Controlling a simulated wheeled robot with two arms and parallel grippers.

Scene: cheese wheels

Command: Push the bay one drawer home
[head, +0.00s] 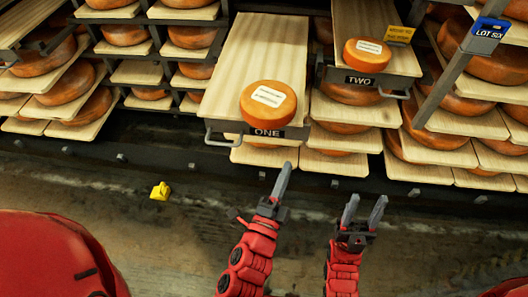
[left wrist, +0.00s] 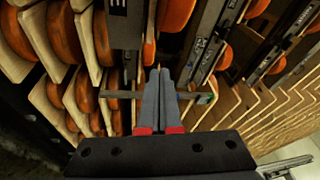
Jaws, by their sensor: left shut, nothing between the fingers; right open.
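The bay one drawer (head: 232,85) is a pale wooden board with a dark front labelled ONE, sticking out from the rack. An orange cheese wheel (head: 268,103) with a white label sits near its front end. My right gripper (head: 365,207) is open and empty, further right.
A drawer labelled TWO (head: 362,80) carries another cheese wheel (head: 367,50) to the right. Shelves of cheese wheels stand on both sides. A blue LOT SIX tag (head: 489,28) hangs at upper right. A small yellow object (head: 160,191) lies on the open floor at left.

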